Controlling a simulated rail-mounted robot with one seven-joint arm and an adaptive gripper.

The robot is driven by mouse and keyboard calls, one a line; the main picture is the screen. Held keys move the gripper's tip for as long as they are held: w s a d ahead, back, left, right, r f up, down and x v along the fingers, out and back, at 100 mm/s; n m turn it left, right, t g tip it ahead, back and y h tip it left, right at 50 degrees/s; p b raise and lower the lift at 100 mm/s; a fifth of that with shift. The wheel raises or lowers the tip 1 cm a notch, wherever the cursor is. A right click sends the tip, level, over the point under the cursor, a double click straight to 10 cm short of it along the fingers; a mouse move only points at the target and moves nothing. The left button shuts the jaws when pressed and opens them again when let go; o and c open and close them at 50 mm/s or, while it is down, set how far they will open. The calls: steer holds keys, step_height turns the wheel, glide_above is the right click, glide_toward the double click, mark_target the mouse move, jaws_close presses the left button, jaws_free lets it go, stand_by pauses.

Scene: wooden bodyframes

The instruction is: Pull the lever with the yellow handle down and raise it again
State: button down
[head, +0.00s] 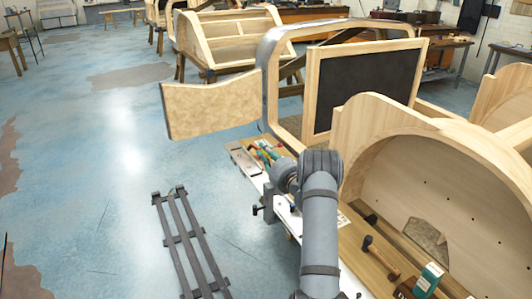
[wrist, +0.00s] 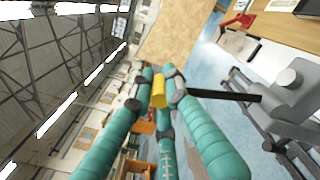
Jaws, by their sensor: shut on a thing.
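The lever's yellow handle (wrist: 158,92) is a short cylinder in the middle of the wrist view. My gripper (wrist: 157,84), with long teal fingers and dark joints, is shut on it. The fingertips lie on both sides of the handle, and its end shows between them. The lever's black bar (wrist: 222,95) runs from the handle to a grey mount (wrist: 295,98) at the right. In the head view I cannot make out the yellow handle, and my gripper's fingers are not clear there either.
A long bench (head: 245,160) with tools stands beside my arm. Wooden bodyframes (head: 475,150) and a dark framed panel (head: 365,88) fill the right. A curved wooden panel (head: 212,105) juts out at the left. The blue floor (head: 90,190) is largely clear.

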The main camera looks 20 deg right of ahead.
steer(key=c, duration=1.8)
jaws_free()
steer(key=shift+d+r, duration=0.15)
steer(key=shift+d, duration=0.05)
steer(key=shift+o, duration=0.6)
steer(key=shift+a, duration=0.1)
steer(key=s+d, duration=0.1)
steer(key=s, duration=1.1)
steer(key=shift+d, duration=0.3)
steer(key=shift+w, duration=0.1)
steer(key=w, duration=0.3)
steer(key=w+a, duration=0.1)
steer(key=w, duration=0.7)
steer(key=shift+w+a, duration=0.15)
steer(key=shift+a, duration=0.1)
steer(key=shift+w, duration=0.2)
steer(key=shift+a, duration=0.15)
